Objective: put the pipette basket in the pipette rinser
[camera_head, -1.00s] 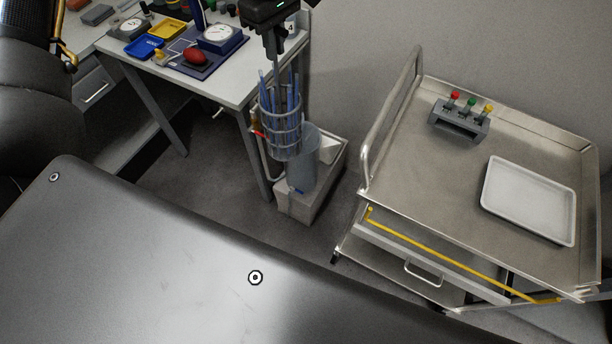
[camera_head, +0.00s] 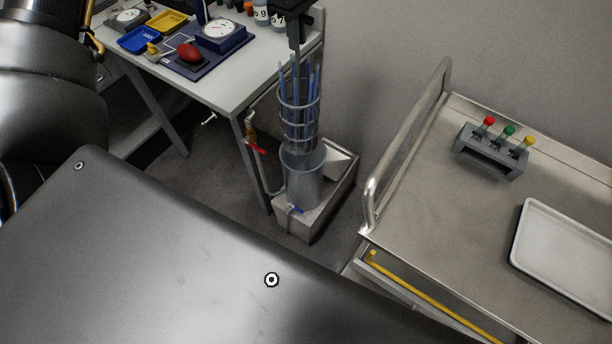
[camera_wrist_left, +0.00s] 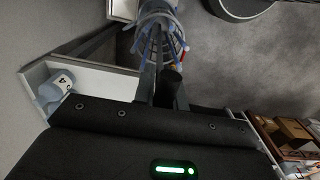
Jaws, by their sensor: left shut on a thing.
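The pipette basket (camera_head: 299,128) is a grey wire cylinder with several blue pipettes upright in it. My left gripper (camera_head: 296,44) is shut on the basket's upright handle and holds it from above. The basket also shows at the top of the left wrist view (camera_wrist_left: 160,38), beyond the left gripper's fingers (camera_wrist_left: 162,88). The pipette rinser (camera_head: 303,185) is a translucent grey cylinder directly below. The basket's lower end overlaps the rinser's mouth in the head view; I cannot tell how far inside it is. My right gripper is not in view.
The rinser stands in a pale basin (camera_head: 335,200) beside the white bench (camera_head: 235,85). A tap with a red handle (camera_head: 257,150) is close to its left. A steel cart (camera_head: 440,210) stands to the right, with a tube rack (camera_head: 490,155) and white tray (camera_head: 570,250).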

